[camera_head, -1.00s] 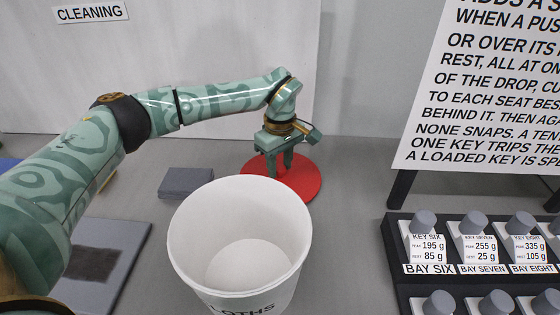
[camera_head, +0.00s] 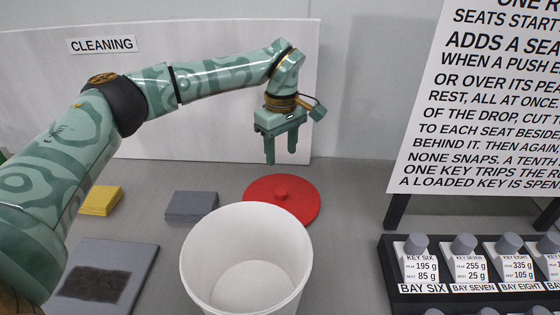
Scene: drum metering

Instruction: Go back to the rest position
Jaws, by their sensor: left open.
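My left gripper (camera_head: 282,150) is open and empty, its two fingers pointing down. It hangs in the air above and behind the red round lid (camera_head: 281,198), apart from it. The lid lies flat on the table with a small knob on top. My left arm reaches in from the left side. My right gripper is not in view.
A white bin (camera_head: 205,262), empty inside, stands in front of the lid. A grey block (camera_head: 191,206), yellow pads (camera_head: 100,200) and a grey board with a dark patch (camera_head: 105,258) lie left. A rack of labelled keys (camera_head: 460,288) and a text sign (camera_head: 490,110) are right.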

